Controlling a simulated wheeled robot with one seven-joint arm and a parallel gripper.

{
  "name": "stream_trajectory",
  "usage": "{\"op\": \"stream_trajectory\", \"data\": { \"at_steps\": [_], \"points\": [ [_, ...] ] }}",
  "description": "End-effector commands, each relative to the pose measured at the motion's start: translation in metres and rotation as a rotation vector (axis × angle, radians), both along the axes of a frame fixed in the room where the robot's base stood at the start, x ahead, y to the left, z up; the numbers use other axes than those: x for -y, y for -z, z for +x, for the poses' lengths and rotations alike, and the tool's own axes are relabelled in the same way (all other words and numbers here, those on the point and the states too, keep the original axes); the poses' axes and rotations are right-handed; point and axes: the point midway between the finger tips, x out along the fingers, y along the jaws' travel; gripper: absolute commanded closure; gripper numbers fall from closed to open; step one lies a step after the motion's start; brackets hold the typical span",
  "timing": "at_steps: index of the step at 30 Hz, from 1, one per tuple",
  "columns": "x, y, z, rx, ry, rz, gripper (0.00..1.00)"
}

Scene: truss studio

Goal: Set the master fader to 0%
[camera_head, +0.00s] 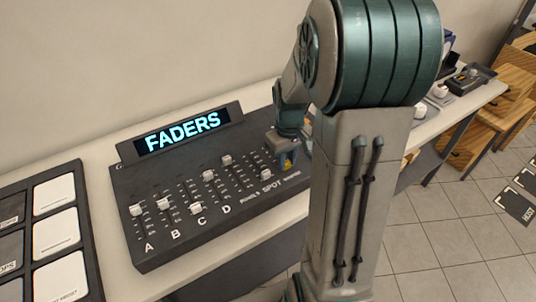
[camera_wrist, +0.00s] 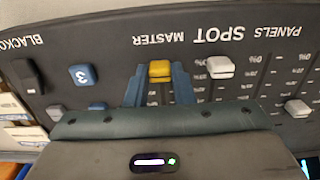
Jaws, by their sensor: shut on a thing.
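The fader console (camera_head: 160,255) lies on the white counter, with a lit "FADERS" display (camera_head: 185,132) at its back. The yellow master fader cap (camera_wrist: 160,71) sits just by the printed "MASTER" label (camera_wrist: 158,40), at the label end of its track in the wrist view. My gripper (camera_wrist: 159,85) is shut on this cap, with one blue finger on each side. In the head view my gripper (camera_head: 287,160) is low over the console's right part, and my arm hides much of that side. The master track's percent marks are too small or hidden to read.
The white spot fader cap (camera_wrist: 220,67) is close beside my gripper. Another white cap (camera_wrist: 298,108) is farther right. A blue button marked 3 (camera_wrist: 83,75) and a black lever (camera_wrist: 28,75) are on the left. A pad panel (camera_head: 88,240) lies left of the console.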

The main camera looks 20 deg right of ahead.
Motion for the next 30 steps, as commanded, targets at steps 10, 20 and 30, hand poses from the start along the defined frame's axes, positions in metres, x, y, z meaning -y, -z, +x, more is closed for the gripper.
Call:
{"op": "stream_trajectory", "data": {
  "at_steps": [10, 20, 30],
  "points": [
    [0.006, 0.000, -0.007, -0.005, 0.014, 0.002, 1.00],
    [0.005, 0.000, -0.006, -0.003, 0.010, 0.001, 0.56],
    [0.005, -0.035, -0.004, 0.002, 0.009, -0.001, 0.56]
  ]
}}
